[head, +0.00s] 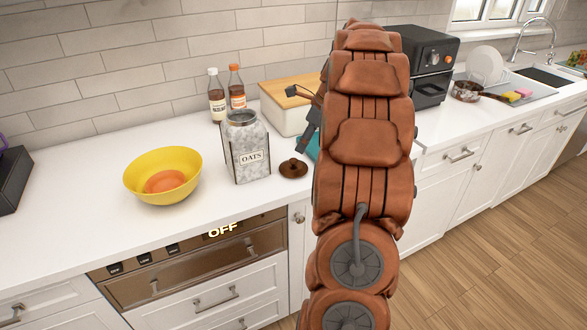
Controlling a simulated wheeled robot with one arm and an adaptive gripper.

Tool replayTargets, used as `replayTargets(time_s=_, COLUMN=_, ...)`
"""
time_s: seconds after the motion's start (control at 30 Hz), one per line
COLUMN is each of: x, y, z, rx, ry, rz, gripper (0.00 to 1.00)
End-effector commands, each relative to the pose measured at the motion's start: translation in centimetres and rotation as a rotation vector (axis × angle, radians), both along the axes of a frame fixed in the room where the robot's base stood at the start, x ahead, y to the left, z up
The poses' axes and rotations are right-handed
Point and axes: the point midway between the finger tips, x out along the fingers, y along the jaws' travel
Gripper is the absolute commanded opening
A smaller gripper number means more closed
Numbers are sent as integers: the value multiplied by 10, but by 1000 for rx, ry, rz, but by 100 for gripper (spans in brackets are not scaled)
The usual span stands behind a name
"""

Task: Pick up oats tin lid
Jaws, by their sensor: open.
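The oats tin (246,150) stands upright on the white counter, a pale mottled container with an "OATS" label. Its top looks uncovered. A dark brown round lid (293,169) with a knob lies on the counter just right of the tin, knob up. My gripper (308,134) shows only in part at the left edge of my arm, above and a little right of the lid and apart from it. It is open, with nothing seen in it. My arm hides the rest of the gripper and the counter behind.
Two bottles (216,98) and a wood-topped white box (277,112) stand behind. A black oven (430,70) stands right.

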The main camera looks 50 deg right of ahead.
Motion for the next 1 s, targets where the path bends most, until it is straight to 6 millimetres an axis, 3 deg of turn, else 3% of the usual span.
replayTargets(time_s=0.43, x=13, y=7, z=-32, rx=3, ry=3, rz=1, gripper=57)
replayTargets(time_s=0.7, x=26, y=13, z=-66, rx=6, ry=4, rz=2, gripper=57)
replayTargets(time_s=0.97, x=27, y=13, z=-69, rx=1, ry=2, rz=2, gripper=57)
replayTargets(time_s=1.0, x=27, y=13, z=-69, rx=1, ry=2, rz=2, gripper=53)
